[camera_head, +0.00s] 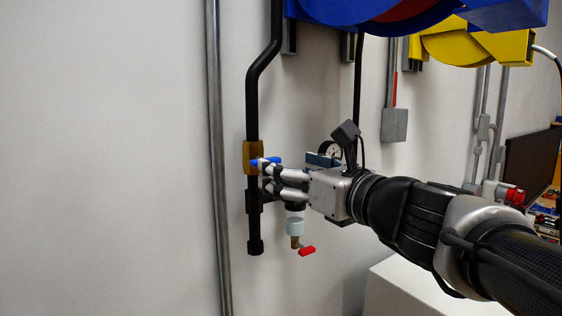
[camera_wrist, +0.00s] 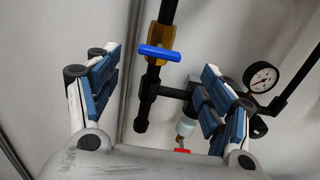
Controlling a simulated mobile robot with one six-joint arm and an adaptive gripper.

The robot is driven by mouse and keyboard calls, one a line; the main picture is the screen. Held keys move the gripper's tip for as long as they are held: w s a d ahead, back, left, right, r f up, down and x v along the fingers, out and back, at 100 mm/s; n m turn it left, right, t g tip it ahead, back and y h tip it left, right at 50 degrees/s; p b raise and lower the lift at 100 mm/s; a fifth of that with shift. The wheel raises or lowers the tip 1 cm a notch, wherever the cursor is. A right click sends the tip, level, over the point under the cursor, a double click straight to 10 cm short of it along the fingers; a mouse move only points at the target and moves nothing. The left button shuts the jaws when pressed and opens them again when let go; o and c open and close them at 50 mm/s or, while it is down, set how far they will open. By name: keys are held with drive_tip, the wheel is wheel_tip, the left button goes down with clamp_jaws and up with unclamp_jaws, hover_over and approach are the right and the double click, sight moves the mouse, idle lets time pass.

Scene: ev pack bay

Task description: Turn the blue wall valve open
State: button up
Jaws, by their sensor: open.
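The blue valve handle (camera_wrist: 160,53) sits on a brass valve body (camera_wrist: 157,40) on a black vertical pipe. It lies nearly level, crosswise to the pipe. In the head view the handle (camera_head: 276,159) shows partly behind my fingers, just in front of the brass body (camera_head: 249,158). My gripper (camera_wrist: 160,72) is open and empty, with its blue-padded fingers spread to either side of the handle in the wrist view. In the head view my gripper (camera_head: 268,178) is close to the valve. I cannot tell whether a finger touches the handle.
A pressure gauge (camera_wrist: 261,78) and a clear filter bowl (camera_head: 295,222) with a red lever (camera_head: 307,251) are right of the pipe, close to my gripper. A grey conduit (camera_head: 215,150) runs down the wall at left. Blue and yellow reels (camera_head: 470,45) hang above.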

drive_tip(key=x, duration=0.7)
drive_tip(key=shift+w+a, duration=0.1)
drive_tip(key=shift+w, duration=0.05)
drive_tip(key=shift+c, duration=0.3)
drive_tip(key=c, duration=1)
